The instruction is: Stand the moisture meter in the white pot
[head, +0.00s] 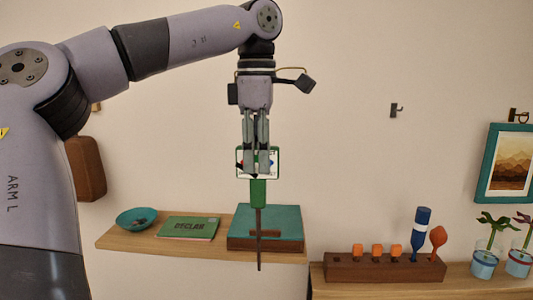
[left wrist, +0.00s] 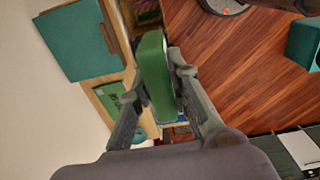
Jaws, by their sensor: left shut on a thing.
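The moisture meter (head: 259,192) is green with a pale face and a long dark probe that points straight down. My left gripper (head: 257,170) is shut on its upper body and holds it upright in the air, in front of the left shelf. In the left wrist view the meter's green body (left wrist: 155,75) sits between the two fingers of the left gripper (left wrist: 158,90). The probe's lower end overlaps the shelf edge in the head view. I cannot make out a white pot in either view. My right gripper is not in view.
The left shelf (head: 170,243) bears a teal bowl (head: 137,219), a green book (head: 188,228) and a teal-topped box (head: 267,222). The right shelf has a wooden rack (head: 385,268) with colored-handled tools and two plants in glasses (head: 484,264). A framed picture (head: 506,163) hangs above.

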